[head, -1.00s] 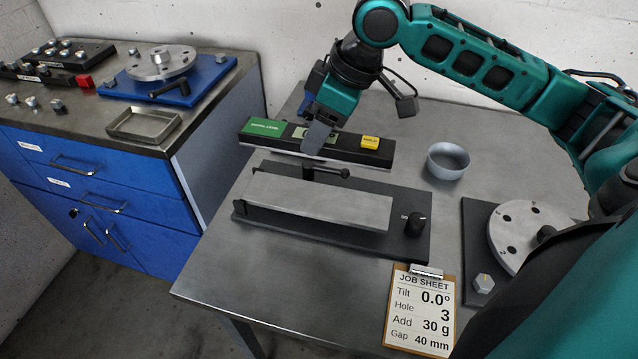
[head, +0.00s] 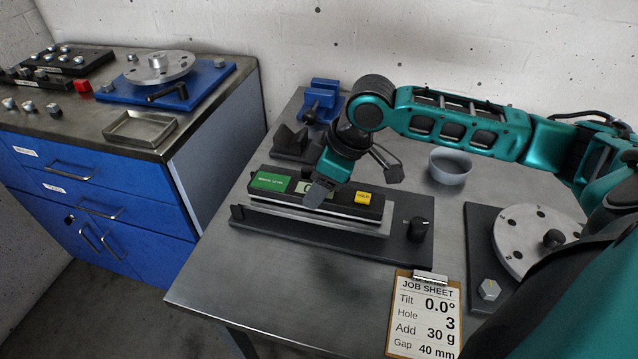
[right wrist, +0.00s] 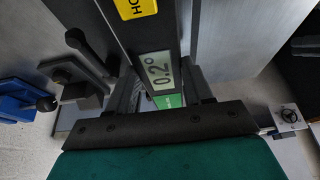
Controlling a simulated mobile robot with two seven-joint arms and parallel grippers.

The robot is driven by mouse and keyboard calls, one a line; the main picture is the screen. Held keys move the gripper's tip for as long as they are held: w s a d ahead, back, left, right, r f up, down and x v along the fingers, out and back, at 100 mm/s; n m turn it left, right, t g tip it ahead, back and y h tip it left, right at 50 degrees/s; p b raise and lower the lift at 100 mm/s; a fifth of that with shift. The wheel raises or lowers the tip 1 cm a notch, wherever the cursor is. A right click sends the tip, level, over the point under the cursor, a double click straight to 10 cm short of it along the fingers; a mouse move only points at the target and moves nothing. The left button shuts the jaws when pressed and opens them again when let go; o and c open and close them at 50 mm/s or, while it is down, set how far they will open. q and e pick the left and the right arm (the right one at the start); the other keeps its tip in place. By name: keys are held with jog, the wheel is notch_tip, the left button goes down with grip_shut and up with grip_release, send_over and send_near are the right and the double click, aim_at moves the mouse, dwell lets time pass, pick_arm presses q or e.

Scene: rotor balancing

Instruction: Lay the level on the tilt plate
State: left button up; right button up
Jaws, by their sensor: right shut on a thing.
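The level (head: 345,205) is a long black bar with a green label, a small display and a yellow HOLD button. It sits over the tilt plate (head: 372,230), lengthwise along it. It looks to rest on the plate or hang just above it; I cannot tell which. My right gripper (head: 318,194) is shut on the level near its display. In the right wrist view the level (right wrist: 150,45) runs between the fingers and its display reads 0.2°. The plate's dark base (head: 415,252) carries a black knob (head: 417,228) at its right end. My left gripper is not in view.
A blue vise (head: 320,100) and a dark V-shaped block (head: 290,142) stand behind the plate. A grey bowl (head: 450,165) is at the back right. A rotor disc (head: 525,235) stands at the right, and the job sheet (head: 425,315) lies at the front edge.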

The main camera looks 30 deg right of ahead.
jog(key=shift+f, duration=0.1)
jog(key=o, duration=1.3)
jog(key=shift+f, duration=0.1)
jog(key=shift+r, duration=0.35)
jog(key=p+v, duration=0.2)
jog(key=v, duration=0.9)
jog(key=shift+s+d+r, duration=0.15)
jog(key=shift+d+r, duration=0.05)
jog(key=shift+r, duration=0.15)
